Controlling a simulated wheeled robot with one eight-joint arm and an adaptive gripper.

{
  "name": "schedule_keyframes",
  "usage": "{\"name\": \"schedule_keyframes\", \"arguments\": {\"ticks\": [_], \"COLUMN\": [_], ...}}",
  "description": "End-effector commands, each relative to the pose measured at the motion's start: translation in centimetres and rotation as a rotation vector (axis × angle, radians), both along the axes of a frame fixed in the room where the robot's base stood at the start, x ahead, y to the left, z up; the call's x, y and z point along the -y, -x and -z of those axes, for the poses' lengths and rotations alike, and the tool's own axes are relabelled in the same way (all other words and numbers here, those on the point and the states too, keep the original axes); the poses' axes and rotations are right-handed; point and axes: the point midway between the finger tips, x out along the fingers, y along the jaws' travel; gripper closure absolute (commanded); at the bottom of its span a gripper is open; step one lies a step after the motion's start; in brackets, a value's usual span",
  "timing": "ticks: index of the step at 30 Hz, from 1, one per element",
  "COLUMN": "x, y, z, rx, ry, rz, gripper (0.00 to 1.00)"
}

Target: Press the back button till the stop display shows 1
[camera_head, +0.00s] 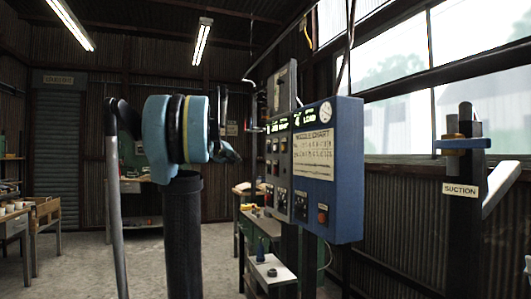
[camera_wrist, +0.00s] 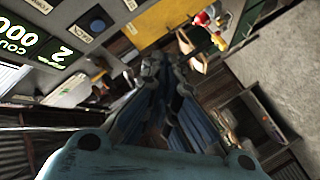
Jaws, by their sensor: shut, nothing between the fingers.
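A blue control panel (camera_head: 345,175) stands right of centre in the head view, with green-lit displays (camera_head: 291,121) along its top and several buttons below. The head view is too small to tell which is the back button. The panel's face also shows upside down at the upper left of the wrist view, where a lit display (camera_wrist: 59,54) reads 2 beside a partly cut-off count display (camera_wrist: 22,38) with zeros. My gripper (camera_wrist: 160,72) is shut and empty, apart from the panel face in the wrist view.
A printed chart (camera_head: 313,153) is on the panel. A small table (camera_head: 270,272) with a blue bottle stands below it. A post with a SUCTION sign (camera_head: 461,189) is at the right.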

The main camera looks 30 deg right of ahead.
Motion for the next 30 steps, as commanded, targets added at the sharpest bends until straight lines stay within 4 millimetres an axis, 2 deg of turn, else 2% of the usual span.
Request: {"name": "schedule_keyframes", "arguments": {"ticks": [1, 3, 6, 9, 23, 30], "x": [1.6, 3.2, 4.9, 5.8, 6.2, 7.8], "y": [-1.2, -2.5, -3.9, -4.7, -4.9, -4.5], "z": [-1.4, -3.0, -4.5, -5.3, -5.6, -5.6], "rx": [0.004, 0.008, 0.011, 0.012, 0.011, 0.012], "ry": [0.035, 0.077, 0.119, 0.143, 0.153, 0.152], "rz": [-0.003, -0.013, -0.024, -0.033, -0.036, -0.035], "gripper": [1.0, 1.0, 1.0, 1.0, 1.0, 1.0]}}
